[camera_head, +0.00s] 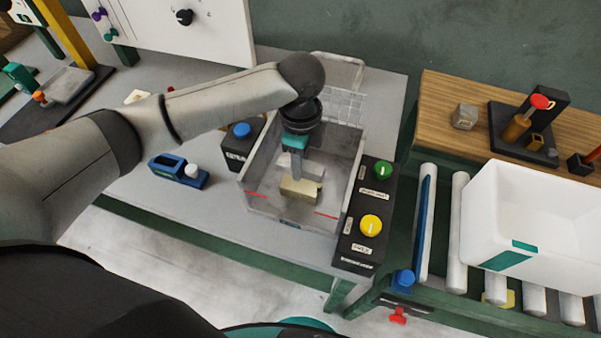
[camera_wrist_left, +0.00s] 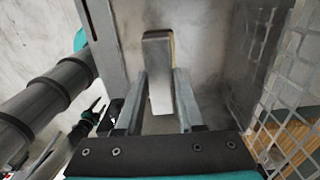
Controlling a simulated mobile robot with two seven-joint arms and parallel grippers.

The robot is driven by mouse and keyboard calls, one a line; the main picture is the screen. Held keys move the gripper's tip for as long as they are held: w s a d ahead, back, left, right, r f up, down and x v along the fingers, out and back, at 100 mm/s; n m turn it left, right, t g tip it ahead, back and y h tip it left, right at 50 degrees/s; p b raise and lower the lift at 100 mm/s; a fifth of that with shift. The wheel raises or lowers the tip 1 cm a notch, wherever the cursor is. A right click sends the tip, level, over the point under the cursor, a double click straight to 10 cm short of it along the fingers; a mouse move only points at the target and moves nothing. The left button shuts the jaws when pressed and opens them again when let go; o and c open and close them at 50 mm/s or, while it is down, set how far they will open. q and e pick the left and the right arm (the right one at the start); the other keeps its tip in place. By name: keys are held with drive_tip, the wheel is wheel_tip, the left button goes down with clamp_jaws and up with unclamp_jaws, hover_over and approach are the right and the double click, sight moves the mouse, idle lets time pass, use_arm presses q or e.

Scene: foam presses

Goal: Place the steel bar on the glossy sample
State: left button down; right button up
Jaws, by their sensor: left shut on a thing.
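My left gripper (camera_head: 298,174) reaches down into a clear-walled enclosure (camera_head: 262,192) on the grey bench. In the left wrist view the bar (camera_wrist_left: 159,70) is smooth and silver-grey, held between the two fingers (camera_wrist_left: 160,88). A thin yellowish edge shows along its far and right side; I cannot tell whether this is the bar's own side or a sample under it. The glossy sample cannot be made out clearly. My right gripper is not in view.
A control box with a green knob (camera_head: 383,169) and yellow knob (camera_head: 370,225) stands right of the enclosure. A blue-knobbed box (camera_head: 241,139) and a blue tool (camera_head: 178,171) are on its left. A wire guard (camera_head: 345,105) stands behind. A white crate (camera_head: 535,220) sits on rollers.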

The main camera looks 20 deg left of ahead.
sight(300, 183)
use_arm(q)
drive_tip(key=shift+f+b, duration=0.35)
drive_tip(key=shift+f, duration=1.8)
drive_tip(key=shift+f, duration=0.1)
drive_tip(key=c, duration=0.5)
unclamp_jaws()
drive_tip(key=shift+f, duration=0.1)
wheel_tip(300, 183, up, 12)
drive_tip(key=shift+r+p, duration=0.15)
drive_tip(key=shift+p, duration=0.7)
